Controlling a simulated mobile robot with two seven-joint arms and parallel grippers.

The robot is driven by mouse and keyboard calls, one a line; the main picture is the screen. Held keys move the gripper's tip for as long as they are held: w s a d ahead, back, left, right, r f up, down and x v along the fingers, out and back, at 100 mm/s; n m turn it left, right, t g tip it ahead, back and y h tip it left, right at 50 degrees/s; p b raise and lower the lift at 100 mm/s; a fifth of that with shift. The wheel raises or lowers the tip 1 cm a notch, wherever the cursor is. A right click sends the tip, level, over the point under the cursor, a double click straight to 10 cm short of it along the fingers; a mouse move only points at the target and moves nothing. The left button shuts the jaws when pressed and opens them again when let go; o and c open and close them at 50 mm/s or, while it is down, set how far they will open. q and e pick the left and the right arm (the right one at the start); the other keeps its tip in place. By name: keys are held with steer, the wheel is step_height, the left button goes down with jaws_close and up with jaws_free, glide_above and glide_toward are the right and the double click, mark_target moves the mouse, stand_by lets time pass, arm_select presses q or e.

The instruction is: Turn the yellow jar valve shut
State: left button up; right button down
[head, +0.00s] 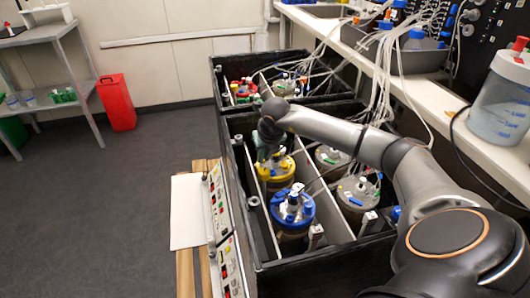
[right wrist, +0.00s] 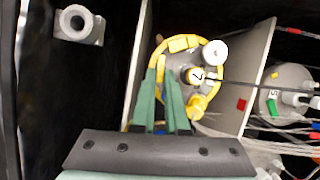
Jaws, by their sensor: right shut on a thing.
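The yellow-rimmed jar (head: 276,178) stands in the black shaker box, behind a blue-rimmed jar (head: 292,212). Its round grey lid with the yellow ring shows from above in the right wrist view (right wrist: 181,44). My right gripper (head: 271,152) points down over the yellow jar. In the right wrist view, its green fingers (right wrist: 160,76) lie close together at the left part of the lid, shut on a small yellow part that looks like the valve. The fingers hide most of that part, so its turn angle cannot be told. My left gripper is not in view.
Grey dividers (right wrist: 255,75) stand close beside the yellow jar. Grey-lidded jars (head: 356,193) sit in the right-hand compartment. Tubes and cables (head: 378,90) run from the bench (head: 440,100) into the boxes. A second black box (head: 215,75) is behind.

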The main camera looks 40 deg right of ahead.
steer(key=shift+m, duration=0.6)
steer(key=c, duration=0.9)
jaws_free()
steer(key=shift+a, duration=0.1)
steer(key=p+v, duration=0.1)
steer(key=v, duration=1.1)
steer(key=shift+w+a+r, duration=0.1)
steer(key=shift+a+r, duration=0.15)
